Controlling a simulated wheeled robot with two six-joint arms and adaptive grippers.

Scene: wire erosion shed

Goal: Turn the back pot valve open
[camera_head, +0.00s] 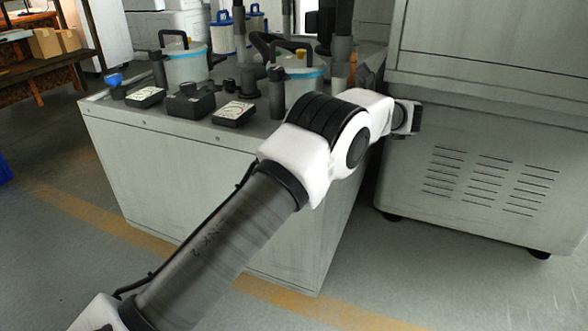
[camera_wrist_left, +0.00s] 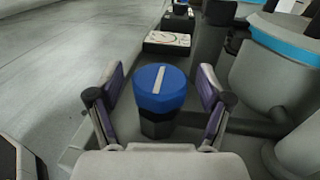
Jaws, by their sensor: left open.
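A blue valve knob (camera_wrist_left: 161,97) with a white line on top stands upright on a dark stem in the left wrist view. The line runs roughly away from the camera. My left gripper (camera_wrist_left: 161,76) is open, with one finger on each side of the knob. Gaps show between the knob and both fingers. In the head view my left arm crosses the right part of the bench; its fingers and this knob cannot be made out there. Another blue valve knob (camera_head: 114,80) stands at the bench's left end. My right gripper is in neither view.
The grey bench (camera_head: 200,160) carries a left pot (camera_head: 186,65), a right pot (camera_head: 305,78), gauge boxes (camera_head: 233,113) and dark pipes. A large grey cabinet (camera_head: 480,150) stands close on the right. A pot with a light blue rim (camera_wrist_left: 285,40) is right of the gripper.

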